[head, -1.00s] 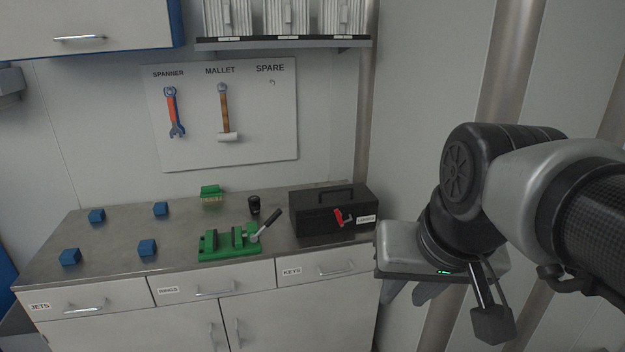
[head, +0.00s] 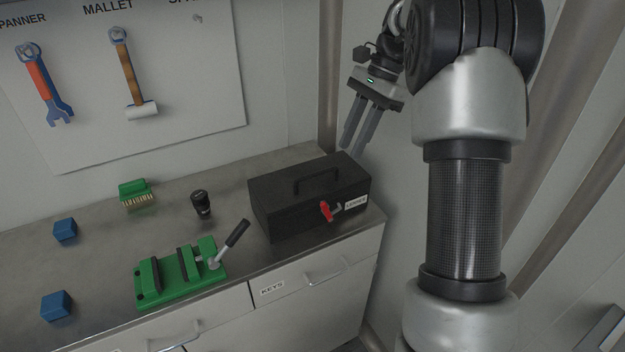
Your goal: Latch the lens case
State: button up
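The lens case (head: 282,213) is a black box with a top handle and a white label on its front. It stands at the right end of the steel worktop, and its lid looks down. Its red latch (head: 326,211) sits on the front face, tilted; I cannot tell whether it is fastened. My gripper (head: 352,152) is above and behind the case's right end, fingers pointing down. The two fingers are apart with nothing between them, and they do not appear to touch the case.
A green vise (head: 178,281) with a black-gripped lever stands left of the case. A dark lens-like cylinder (head: 201,205), a green brush (head: 135,193) and blue cubes (head: 65,231) are on the worktop (head: 100,247). A wall stands close behind the case.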

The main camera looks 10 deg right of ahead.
jog(key=x, duration=0.9)
jog(key=b+x, duration=0.1)
jog(key=x, duration=0.7)
jog(key=shift+w+f, duration=0.15)
jog(key=shift+f, duration=0.25)
grip_shut()
dwell(0.6)
